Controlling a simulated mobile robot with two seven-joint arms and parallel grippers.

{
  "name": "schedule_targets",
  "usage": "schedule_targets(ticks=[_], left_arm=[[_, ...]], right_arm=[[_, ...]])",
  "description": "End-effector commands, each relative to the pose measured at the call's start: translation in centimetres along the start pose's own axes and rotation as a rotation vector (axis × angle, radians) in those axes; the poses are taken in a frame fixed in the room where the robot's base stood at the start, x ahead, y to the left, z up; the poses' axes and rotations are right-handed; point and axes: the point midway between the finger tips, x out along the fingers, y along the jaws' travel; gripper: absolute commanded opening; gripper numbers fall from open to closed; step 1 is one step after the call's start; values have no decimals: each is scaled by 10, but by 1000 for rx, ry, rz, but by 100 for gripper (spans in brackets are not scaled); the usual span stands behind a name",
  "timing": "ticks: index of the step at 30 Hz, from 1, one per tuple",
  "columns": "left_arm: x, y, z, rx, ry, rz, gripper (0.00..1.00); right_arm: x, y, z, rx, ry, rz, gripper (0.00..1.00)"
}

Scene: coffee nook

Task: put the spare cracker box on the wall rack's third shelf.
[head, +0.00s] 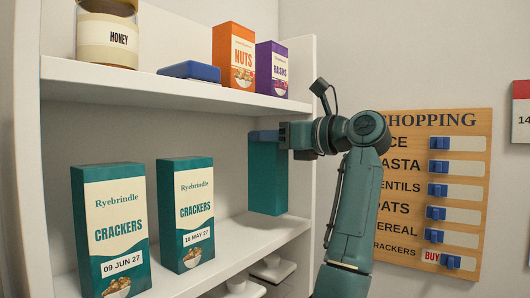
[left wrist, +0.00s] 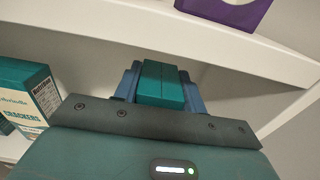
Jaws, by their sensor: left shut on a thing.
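The teal cracker box (head: 268,182) stands upright at the right end of the shelf that holds the crackers, a plain side towards me. I cannot tell whether its base touches the shelf. My left gripper (head: 268,136) is shut on its top; in the left wrist view the box (left wrist: 160,84) sits between the two blue fingers. Two Ryebrindle cracker boxes stand to its left: one dated 09 JUN 27 (head: 110,228) and one dated MAY 27 (head: 187,213). The wall rack (head: 180,95) is white. My right gripper is out of view.
The shelf above holds a honey jar (head: 107,38), a blue flat box (head: 189,71), a nuts box (head: 233,55) and a raisins box (head: 271,70). The rack's right side panel is close to my gripper. A shopping board (head: 400,140) hangs right, partly behind my arm.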

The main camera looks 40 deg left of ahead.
Motion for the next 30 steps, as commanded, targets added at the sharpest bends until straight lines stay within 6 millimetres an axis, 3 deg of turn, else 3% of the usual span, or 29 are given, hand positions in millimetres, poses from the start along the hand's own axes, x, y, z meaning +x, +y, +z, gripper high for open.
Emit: schedule_targets(ticks=[5,13,25,26,30], left_arm=[[14,0,-1,0,-2,0,0],[15,0,-32,0,-3,-1,0],[14,0,-39,-1,-1,-2,0],[14,0,-39,0,0,-2,42],[14,0,-38,0,0,-1,54]], right_arm=[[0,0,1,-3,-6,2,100],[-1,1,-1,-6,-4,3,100],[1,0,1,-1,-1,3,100],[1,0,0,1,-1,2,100],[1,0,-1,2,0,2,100]])
